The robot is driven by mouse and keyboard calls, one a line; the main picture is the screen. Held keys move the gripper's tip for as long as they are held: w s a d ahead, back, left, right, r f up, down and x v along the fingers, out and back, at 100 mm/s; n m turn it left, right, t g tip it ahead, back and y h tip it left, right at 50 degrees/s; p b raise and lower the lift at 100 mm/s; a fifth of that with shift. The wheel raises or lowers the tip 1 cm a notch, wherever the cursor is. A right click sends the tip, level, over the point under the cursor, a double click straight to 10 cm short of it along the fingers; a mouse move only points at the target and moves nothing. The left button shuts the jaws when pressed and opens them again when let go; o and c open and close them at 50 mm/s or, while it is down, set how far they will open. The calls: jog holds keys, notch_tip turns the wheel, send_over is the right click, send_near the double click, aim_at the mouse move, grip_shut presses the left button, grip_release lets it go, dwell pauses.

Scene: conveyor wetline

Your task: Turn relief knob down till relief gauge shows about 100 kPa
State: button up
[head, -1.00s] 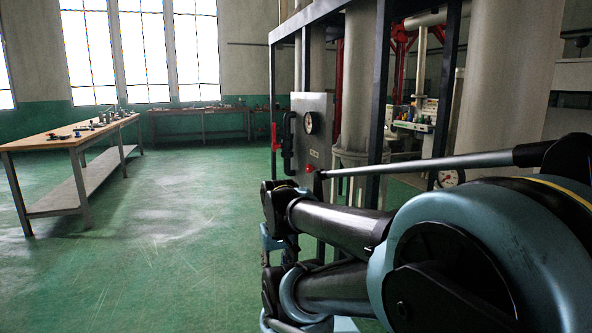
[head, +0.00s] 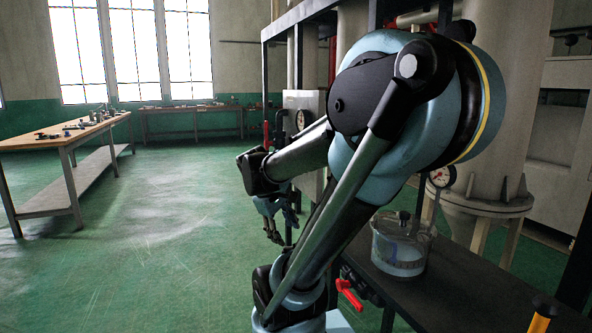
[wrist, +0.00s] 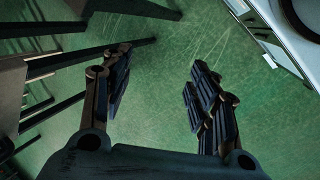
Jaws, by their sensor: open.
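My gripper (head: 272,230) hangs down over the green floor in the head view. In the wrist view my gripper (wrist: 158,78) is open and empty, with bare floor between its fingers. A second dial gauge (head: 442,177) with a red mark stands right of my arm, above the bench. I cannot tell which is the relief gauge, and neither reading is legible. I cannot make out the relief knob; my arm covers much of the panel.
A black bench (head: 450,285) at right holds a clear vessel (head: 400,247) of liquid. A red valve handle (head: 349,293) sticks out at its left edge. A yellow-topped part (head: 543,308) is at bottom right. A wooden table (head: 65,135) stands at left; floor between is clear.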

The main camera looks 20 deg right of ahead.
jog(key=w+d+r+n+h, duration=0.3)
jog(key=w+r+n+h, duration=0.1)
jog(key=w, duration=0.5)
jog(key=w+d+r+n+h, duration=0.2)
jog(key=w+r+n+h, duration=0.15)
jog(key=w, duration=0.55)
jog(key=w+a+r+n+h, duration=0.1)
jog(key=w+a+n+h, duration=0.2)
jog(key=w, duration=0.4)
jog(key=w+a+r+n+h, duration=0.1)
jog(key=w+a+n+h, duration=0.15)
jog(key=w, duration=0.45)
jog(key=d, duration=1.7)
jog(key=shift+w+d+n+g+h, duration=0.3)
jog(key=shift+w+n+h, duration=0.1)
jog(key=shift+w, duration=0.05)
jog(key=c, duration=1.1)
